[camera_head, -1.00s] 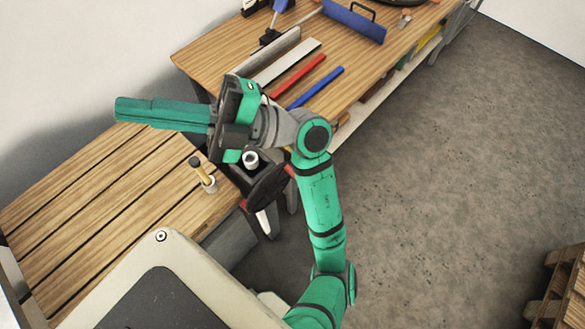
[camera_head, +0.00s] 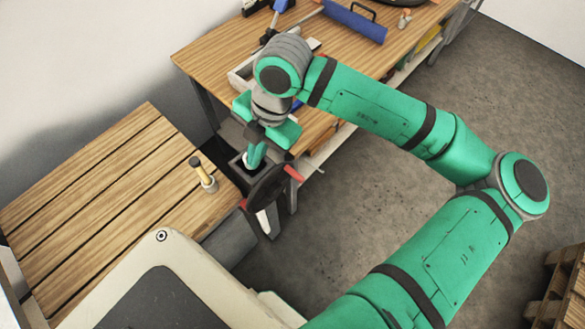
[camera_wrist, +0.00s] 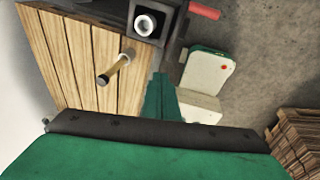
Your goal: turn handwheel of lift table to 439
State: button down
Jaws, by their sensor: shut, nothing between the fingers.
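The dark round handwheel (camera_head: 268,186) stands on edge beside the slatted wooden table (camera_head: 110,165). A red grip (camera_head: 293,173) juts from its upper right, and another red part shows at its lower left. A dark square housing (camera_wrist: 147,42) with a white round tube in its top shows in the wrist view, with a red grip (camera_wrist: 204,10) beside it. My gripper (camera_head: 256,158) points down, shut and empty, just above and left of the wheel by the housing. Its green fingers (camera_wrist: 161,97) show in the wrist view. No number is readable.
A small wooden-handled tool (camera_head: 202,172) stands upright on the slatted table. A wooden pallet (camera_head: 562,290) lies at lower right. The grey floor between is clear.

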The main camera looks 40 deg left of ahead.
jog(key=w+d+m+t+h, duration=0.1)
jog(key=w+d+t+h, duration=0.1)
jog(key=w+d, duration=0.3)
send_over(293, 176)
jog(key=s, duration=0.1)
jog(key=shift+m, duration=0.3)
notch_tip(293, 176, down, 13)
jog(key=shift+r, duration=0.15)
jog(key=shift+w+d+f, duration=0.1)
jog(key=shift+w+f, duration=0.25)
jog(key=shift+f, duration=0.2)
jog(key=shift+w, duration=0.15)
